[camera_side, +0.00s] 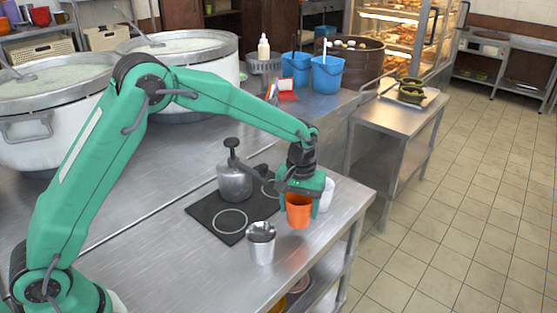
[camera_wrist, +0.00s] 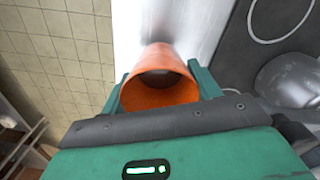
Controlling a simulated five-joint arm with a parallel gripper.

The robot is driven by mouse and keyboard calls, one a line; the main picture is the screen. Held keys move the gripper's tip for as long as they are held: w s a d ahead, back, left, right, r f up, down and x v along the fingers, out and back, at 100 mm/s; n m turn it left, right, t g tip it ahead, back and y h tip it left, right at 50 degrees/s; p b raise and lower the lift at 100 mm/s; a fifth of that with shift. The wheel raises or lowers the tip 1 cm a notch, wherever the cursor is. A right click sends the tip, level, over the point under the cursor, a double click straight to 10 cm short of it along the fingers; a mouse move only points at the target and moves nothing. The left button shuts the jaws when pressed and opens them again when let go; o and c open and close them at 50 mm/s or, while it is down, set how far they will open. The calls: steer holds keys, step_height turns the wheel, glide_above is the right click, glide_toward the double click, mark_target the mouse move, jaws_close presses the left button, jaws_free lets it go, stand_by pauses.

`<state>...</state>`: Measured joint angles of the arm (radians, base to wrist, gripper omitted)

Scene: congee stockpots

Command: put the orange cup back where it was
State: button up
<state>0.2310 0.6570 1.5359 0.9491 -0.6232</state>
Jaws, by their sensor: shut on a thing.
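The orange cup (camera_side: 299,213) is upright near the bench's right edge in the side view. My gripper (camera_side: 301,188) is above it and shut on it. In the wrist view the orange cup (camera_wrist: 158,70) sits between the two green fingers of my gripper (camera_wrist: 160,92), its open mouth facing the camera. I cannot tell whether the cup's base touches the bench. A white cup (camera_side: 327,196) stands just behind my gripper, partly hidden.
A black mat (camera_side: 212,213) with white rings bears a metal pump pot (camera_side: 234,183) to the left; one front ring is empty. Bare steel bench (camera_side: 180,255) lies in front. Blue buckets (camera_side: 327,75) stand farther back.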

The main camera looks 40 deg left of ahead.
mark_target(299, 217)
steer(key=shift+f, duration=1.75)
steer(key=shift+f, duration=0.15)
steer(key=o, duration=1.1)
step_height(299, 217, up, 12)
steer(key=shift+r, duration=0.2)
